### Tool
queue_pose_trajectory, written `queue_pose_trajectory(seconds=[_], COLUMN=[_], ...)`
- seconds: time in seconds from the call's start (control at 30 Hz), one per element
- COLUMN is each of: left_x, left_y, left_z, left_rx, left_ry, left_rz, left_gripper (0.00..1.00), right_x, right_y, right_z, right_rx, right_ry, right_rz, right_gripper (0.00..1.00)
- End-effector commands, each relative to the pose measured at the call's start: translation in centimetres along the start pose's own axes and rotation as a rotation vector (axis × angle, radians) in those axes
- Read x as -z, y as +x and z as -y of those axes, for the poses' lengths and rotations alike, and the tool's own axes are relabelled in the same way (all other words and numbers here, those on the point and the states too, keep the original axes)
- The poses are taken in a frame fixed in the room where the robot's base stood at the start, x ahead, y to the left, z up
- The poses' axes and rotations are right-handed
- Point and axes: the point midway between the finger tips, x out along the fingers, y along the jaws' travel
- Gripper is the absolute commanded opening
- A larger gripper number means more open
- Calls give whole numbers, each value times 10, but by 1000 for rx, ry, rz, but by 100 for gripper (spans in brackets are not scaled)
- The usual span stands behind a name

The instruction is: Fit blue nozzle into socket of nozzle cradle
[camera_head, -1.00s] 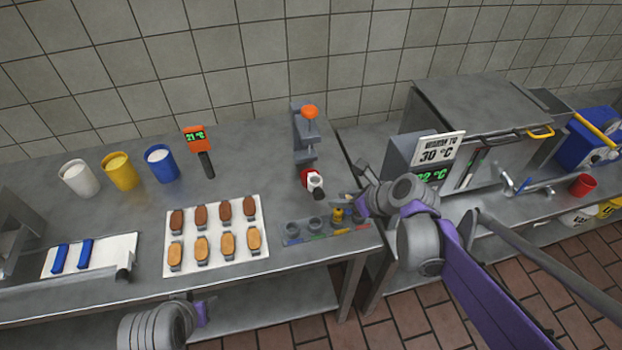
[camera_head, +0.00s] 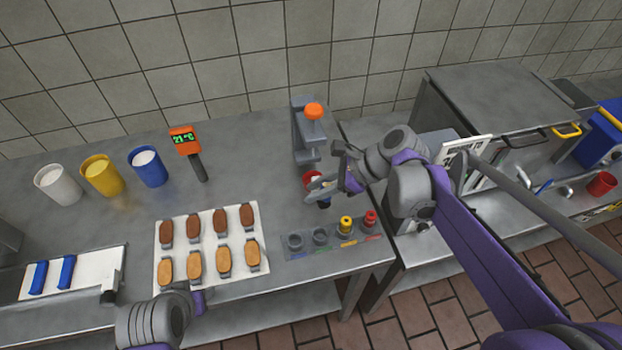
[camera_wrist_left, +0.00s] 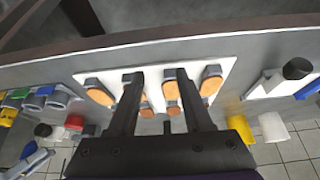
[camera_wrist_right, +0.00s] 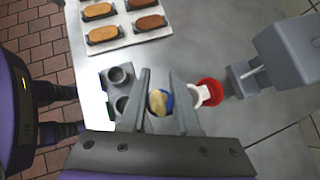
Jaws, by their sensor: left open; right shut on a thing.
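In the right wrist view the blue nozzle (camera_wrist_right: 158,102), with a cream-coloured middle, lies between the right fingers. The nozzle cradle (camera_head: 335,248) is at the counter's front edge, below the gripper. Its two left sockets are empty (camera_head: 295,241). A yellow nozzle (camera_head: 346,225) and a red nozzle (camera_head: 370,218) stand in the other two. My left gripper (camera_wrist_left: 154,76) is open and empty over the white board.
The grey stand with an orange knob (camera_head: 313,111) rises behind the right gripper. The white board (camera_head: 212,286) of eclairs lies left of the cradle. White, yellow and blue cups (camera_head: 148,168) stand further left. An appliance (camera_head: 500,105) is at the right.

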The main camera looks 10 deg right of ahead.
Motion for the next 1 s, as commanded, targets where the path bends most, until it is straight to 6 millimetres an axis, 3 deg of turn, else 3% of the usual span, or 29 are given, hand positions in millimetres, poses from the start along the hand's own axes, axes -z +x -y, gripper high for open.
queue_pose_trajectory(seconds=[0.13,0.4,0.6,1.0], left_x=[3,5,4,2], left_y=[-3,-5,-4,-2], left_z=[0,0,0,0], left_rx=[0,0,0,0], left_ry=[0,0,0,0], left_rz=[-2,-4,-3,-2], left_gripper=[50,50,50,50], right_x=[-9,-14,8,13], right_y=[8,16,36,41], right_z=[29,51,49,48], right_rx=[1,1,1,1], right_ry=[0,0,1,1], right_rz=[0,-1,-1,-1], right_gripper=[0,0,0,0])
